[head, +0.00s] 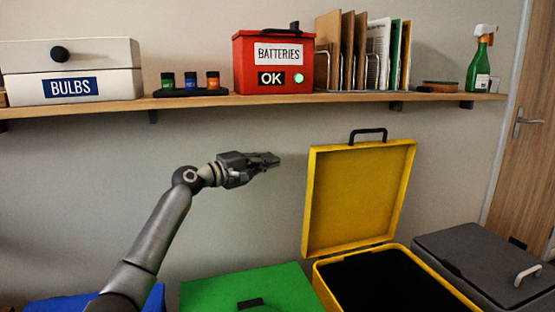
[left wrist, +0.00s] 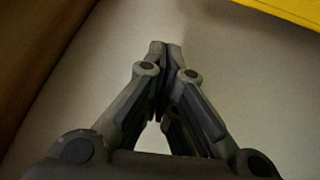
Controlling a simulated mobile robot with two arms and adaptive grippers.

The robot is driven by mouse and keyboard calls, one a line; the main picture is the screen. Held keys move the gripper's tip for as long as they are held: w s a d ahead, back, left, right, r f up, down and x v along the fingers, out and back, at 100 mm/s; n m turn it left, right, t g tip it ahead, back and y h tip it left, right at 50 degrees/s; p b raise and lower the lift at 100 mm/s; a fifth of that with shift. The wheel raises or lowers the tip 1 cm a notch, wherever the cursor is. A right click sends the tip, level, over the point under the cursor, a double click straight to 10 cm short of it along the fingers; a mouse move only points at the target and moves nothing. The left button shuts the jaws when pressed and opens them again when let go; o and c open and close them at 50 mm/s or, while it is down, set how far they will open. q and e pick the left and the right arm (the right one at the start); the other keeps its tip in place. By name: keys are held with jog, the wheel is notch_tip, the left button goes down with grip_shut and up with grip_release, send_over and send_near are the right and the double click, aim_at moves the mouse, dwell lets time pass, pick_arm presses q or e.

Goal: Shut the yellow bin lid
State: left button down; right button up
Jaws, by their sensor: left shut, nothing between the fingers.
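The yellow bin (head: 328,283) stands at the lower right of the head view, and its dark inside shows. Its yellow lid (head: 360,198) is open and stands nearly upright at the back, with a black handle (head: 368,133) on its top edge. My left gripper (head: 276,160) is shut and empty, in the air to the left of the lid's upper part and apart from it. In the left wrist view the fingertips (left wrist: 164,46) meet, and a yellow strip (left wrist: 292,8), likely the lid, shows at the top right corner. My right gripper is not in view.
A green bin lid (head: 225,290) and a blue one (head: 45,304) lie to the left, and a closed grey bin (head: 480,258) to the right. A wooden shelf (head: 210,99) above holds a red batteries box (head: 245,65). Bare wall surrounds my left gripper.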

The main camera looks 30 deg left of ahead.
pick_arm(q)
jog(key=x, duration=0.9)
jog(key=shift+s+d+r, duration=0.1)
jog(key=shift+d+r, duration=0.05)
jog(key=shift+s+d+f+b, duration=0.15)
jog(key=shift+s+d+b, duration=0.05)
jog(key=shift+s+d, duration=0.5)
jog(key=shift+s+d+f+b, duration=0.15)
jog(key=shift+s+d+b, duration=0.05)
jog(key=shift+s+d, duration=0.5)
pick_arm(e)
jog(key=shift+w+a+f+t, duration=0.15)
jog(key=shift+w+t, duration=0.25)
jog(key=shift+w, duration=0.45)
pick_arm(q)
jog(key=shift+d, duration=0.1)
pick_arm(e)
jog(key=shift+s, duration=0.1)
